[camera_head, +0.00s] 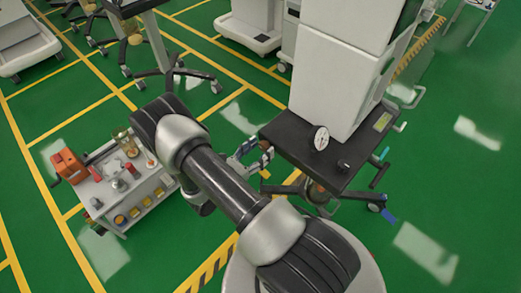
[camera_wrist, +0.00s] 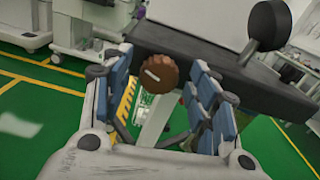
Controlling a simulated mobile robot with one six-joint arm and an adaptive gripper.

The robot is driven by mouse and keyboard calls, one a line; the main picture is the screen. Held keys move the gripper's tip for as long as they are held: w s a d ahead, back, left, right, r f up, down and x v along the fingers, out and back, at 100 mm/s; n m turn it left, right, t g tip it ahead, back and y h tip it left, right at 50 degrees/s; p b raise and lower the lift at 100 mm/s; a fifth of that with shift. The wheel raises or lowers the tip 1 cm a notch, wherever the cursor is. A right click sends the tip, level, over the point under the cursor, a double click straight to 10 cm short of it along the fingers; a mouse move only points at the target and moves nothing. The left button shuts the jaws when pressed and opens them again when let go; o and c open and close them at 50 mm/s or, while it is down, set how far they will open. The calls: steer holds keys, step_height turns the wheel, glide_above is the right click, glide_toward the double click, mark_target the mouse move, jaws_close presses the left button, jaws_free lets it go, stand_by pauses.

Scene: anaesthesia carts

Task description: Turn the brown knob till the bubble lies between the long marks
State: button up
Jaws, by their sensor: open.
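The brown knob (camera_wrist: 158,74) is round and ridged with a pale bar on its face. It sits at the edge of the dark cart top (camera_wrist: 220,72). My gripper (camera_wrist: 160,62) is open, with its blue-padded fingers to the left and right of the knob; I cannot tell if either touches it. In the head view my gripper (camera_head: 247,153) is beside the knob (camera_head: 266,146) at the left corner of the cart top. A small yellow-green strip (camera_head: 382,122) lies on the cart top. I cannot make out a bubble or long marks.
A white dial (camera_head: 321,138) stands on the cart top near a tall white cabinet (camera_head: 335,75); its dark back (camera_wrist: 268,25) shows in the wrist view. A low trolley (camera_head: 140,188) with bottles stands at left.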

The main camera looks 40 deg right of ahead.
steer(key=shift+d, duration=0.4)
steer(key=shift+c, duration=0.3)
steer(key=c, duration=1)
steer(key=shift+n, duration=0.4)
